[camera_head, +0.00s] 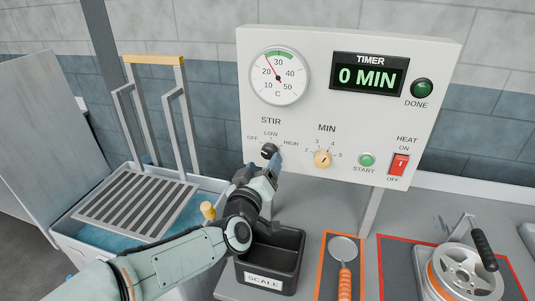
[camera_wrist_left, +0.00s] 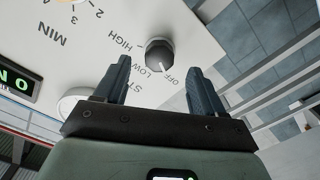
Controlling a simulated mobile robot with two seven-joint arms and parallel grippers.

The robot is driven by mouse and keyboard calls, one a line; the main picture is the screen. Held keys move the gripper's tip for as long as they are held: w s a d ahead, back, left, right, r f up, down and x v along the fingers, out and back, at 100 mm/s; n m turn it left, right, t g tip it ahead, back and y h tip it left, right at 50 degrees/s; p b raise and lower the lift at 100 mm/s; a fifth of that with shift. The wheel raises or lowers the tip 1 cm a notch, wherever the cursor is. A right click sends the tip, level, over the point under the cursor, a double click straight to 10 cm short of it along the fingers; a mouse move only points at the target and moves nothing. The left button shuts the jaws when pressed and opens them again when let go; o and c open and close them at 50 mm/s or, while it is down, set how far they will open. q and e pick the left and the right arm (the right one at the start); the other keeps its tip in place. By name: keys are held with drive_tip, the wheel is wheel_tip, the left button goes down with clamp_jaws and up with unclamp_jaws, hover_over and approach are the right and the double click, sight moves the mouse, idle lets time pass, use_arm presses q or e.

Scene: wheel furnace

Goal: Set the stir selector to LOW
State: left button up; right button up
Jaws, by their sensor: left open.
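The stir selector is a dark round knob (camera_head: 268,151) on the white panel, under the word STIR, with OFF, LOW and HIGH printed around it. In the left wrist view the knob (camera_wrist_left: 159,50) shows a pale pointer mark that appears to point closer to OFF than to LOW. My left gripper (camera_head: 262,163) is open in front of the knob. In the wrist view its two fingertips (camera_wrist_left: 158,65) stand on either side of the knob, with visible gaps. How deep they reach around it is hard to tell. My right gripper is not in view.
The panel (camera_head: 225,0) also carries a cream MIN knob (camera_head: 322,159), a green START button (camera_head: 367,160) and a red HEAT switch (camera_head: 400,165). A basin with a rack (camera_head: 135,203) stands left.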

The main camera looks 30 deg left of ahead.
sight(267, 155)
use_arm(q)
drive_tip(key=shift+p+x, duration=0.4)
drive_tip(key=shift+x, duration=1.8)
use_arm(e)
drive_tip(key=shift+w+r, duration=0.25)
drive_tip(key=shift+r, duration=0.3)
use_arm(q)
drive_tip(key=shift+c, duration=0.3)
drive_tip(key=c, duration=1)
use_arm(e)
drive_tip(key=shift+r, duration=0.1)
use_arm(q)
drive_tip(key=m+p, duration=0.2)
drive_tip(key=m, duration=0.4)
drive_tip(key=m+p, duration=0.1)
drive_tip(key=m, duration=0.5)
drive_tip(key=shift+a+m+p, duration=0.1)
drive_tip(key=shift+m+p, duration=0.2)
drive_tip(key=shift+m, duration=0.1)
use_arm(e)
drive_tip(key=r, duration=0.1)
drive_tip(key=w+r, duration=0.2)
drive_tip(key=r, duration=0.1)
